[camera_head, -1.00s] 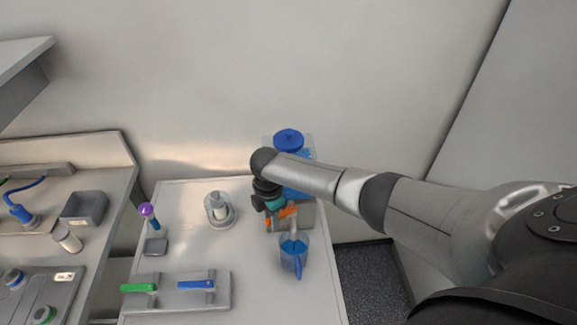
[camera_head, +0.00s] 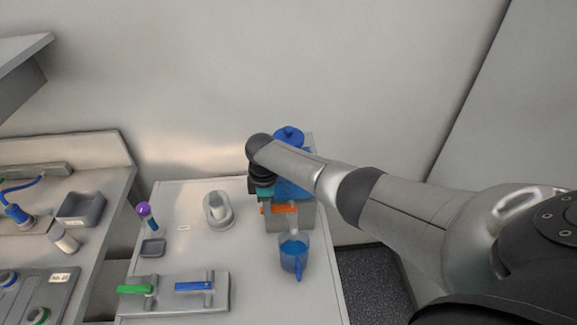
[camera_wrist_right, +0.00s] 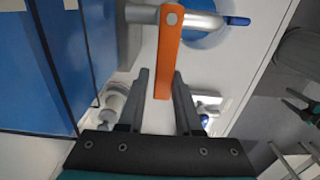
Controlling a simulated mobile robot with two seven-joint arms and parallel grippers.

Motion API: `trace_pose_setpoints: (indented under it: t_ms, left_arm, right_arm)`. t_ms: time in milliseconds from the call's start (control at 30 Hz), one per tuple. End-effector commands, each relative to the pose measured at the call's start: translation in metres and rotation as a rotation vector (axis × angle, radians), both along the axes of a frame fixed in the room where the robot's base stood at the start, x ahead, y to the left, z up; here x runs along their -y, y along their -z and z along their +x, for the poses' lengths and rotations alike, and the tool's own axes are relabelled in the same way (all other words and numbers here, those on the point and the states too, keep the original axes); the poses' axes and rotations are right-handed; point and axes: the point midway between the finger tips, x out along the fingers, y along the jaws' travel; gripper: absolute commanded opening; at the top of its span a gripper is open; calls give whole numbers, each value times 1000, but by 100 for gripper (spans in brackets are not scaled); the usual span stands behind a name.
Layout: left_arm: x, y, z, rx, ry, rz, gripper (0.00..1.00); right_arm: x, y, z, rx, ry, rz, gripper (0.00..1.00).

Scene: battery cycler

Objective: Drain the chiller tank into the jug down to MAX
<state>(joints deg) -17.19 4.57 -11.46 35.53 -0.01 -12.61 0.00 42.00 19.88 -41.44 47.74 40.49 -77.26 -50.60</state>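The chiller tank (camera_head: 297,187), with a blue lid (camera_head: 288,135) and blue liquid, stands at the table's back right, partly behind my right arm. Its blue side fills the left of the wrist view (camera_wrist_right: 22,75). An orange valve lever (camera_head: 280,210) is on its front; in the wrist view the lever (camera_wrist_right: 168,55) lies across a metal spout (camera_wrist_right: 195,20). The clear jug (camera_head: 294,257) below holds blue liquid; its MAX mark is not readable. My right gripper (camera_wrist_right: 161,75) is open, with the lever's end between its fingers, apparently not clamped. My left gripper is out of view.
A grey round fixture (camera_head: 217,210) stands left of the tank. A purple-topped tool (camera_head: 145,212) and a plate with green and blue handles (camera_head: 213,300) are further left and in front. A second bench (camera_head: 100,185) is at the left.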

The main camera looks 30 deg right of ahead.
Motion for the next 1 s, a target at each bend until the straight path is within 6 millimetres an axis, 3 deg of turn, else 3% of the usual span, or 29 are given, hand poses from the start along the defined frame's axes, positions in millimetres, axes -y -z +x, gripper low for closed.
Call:
trace_pose_setpoints:
  t_ms: [100, 133, 200, 467, 733, 1000]
  left_arm:
    - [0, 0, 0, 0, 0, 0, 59]
    - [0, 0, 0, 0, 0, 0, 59]
    - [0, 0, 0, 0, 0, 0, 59]
    - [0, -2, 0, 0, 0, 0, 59]
    - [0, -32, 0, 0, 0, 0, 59]
    - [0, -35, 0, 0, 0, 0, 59]
  right_arm:
    - [1, -1, 1, 4, 0, -2, 29]
    - [1, -1, 1, 4, 0, -2, 37]
    - [1, -1, 1, 4, -1, -1, 44]
    - [0, -3, 1, 3, -1, -1, 44]
    - [1, -35, 2, 3, -2, -1, 44]
    - [2, -63, 4, 6, -2, 1, 44]
